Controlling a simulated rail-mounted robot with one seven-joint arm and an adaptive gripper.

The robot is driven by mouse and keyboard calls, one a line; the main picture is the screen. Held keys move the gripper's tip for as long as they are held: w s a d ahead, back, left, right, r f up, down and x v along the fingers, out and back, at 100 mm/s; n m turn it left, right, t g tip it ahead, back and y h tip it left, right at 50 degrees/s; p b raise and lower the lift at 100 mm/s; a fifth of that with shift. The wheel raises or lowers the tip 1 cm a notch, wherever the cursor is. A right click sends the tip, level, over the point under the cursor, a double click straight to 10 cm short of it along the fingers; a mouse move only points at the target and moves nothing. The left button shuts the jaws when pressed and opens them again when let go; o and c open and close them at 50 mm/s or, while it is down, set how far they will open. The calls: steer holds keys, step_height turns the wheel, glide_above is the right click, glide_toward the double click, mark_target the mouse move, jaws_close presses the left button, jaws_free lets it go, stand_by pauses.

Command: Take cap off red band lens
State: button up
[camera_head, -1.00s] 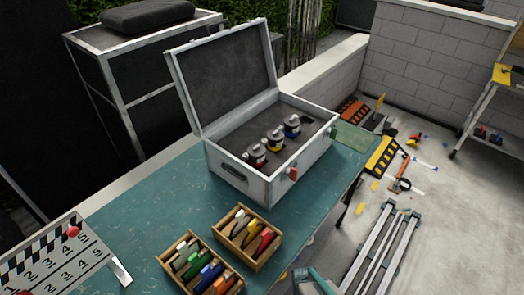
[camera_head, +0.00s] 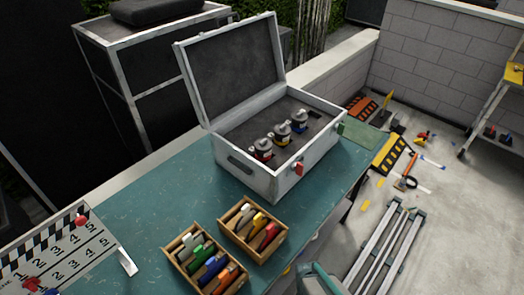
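The red band lens (camera_head: 263,151) stands upright in the open grey case (camera_head: 241,170) on the teal table. It is the nearest and leftmost of three lenses in a slanting row. The yellow band lens (camera_head: 281,135) is in the middle and the blue band lens (camera_head: 300,122) is farthest right. Each lens shows a pale grey top with a small raised part. The cap on the red band lens is too small to make out clearly. My gripper is not in view.
Two wooden boxes (camera_head: 229,236) of coloured items stand in front of the case on the teal table (camera_head: 150,200). A clapperboard (camera_head: 55,250) is at the lower left. The raised case lid (camera_head: 235,72) stands behind the lenses. The table is clear left of the case.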

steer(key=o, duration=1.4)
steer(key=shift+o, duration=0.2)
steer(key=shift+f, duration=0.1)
